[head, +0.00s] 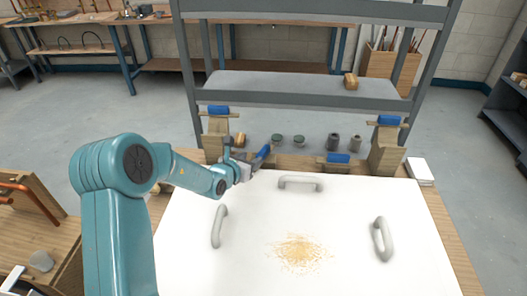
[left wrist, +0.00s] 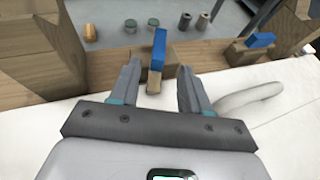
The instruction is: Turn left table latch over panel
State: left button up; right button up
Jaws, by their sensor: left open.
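The left table latch (head: 263,152) has a blue grip and a wooden part, and sits at the far edge of the white panel (head: 340,215), left of the panel's far handle. In the left wrist view the blue grip (left wrist: 159,48) appears between the fingertips, its wooden end toward me. My left gripper (head: 246,163) is open beside the latch. Its two fingers (left wrist: 159,72) stand apart on either side of the latch in the picture, with visible gaps. Whether the latch is fully between them in depth, I cannot tell. My right gripper is not in view.
A second blue latch (head: 338,158) sits at the far edge, right. Wooden posts with blue tops (head: 218,128) (head: 388,135) stand at both far corners. The panel bears grey handles (head: 300,182) and scattered sawdust (head: 300,252). Several small cans stand behind the table.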

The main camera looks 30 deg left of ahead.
aim_at(262, 152)
pick_arm(q)
jog(key=x, duration=1)
jog(key=shift+w+f+p, duration=0.1)
jog(key=shift+w+p, duration=0.25)
grip_shut()
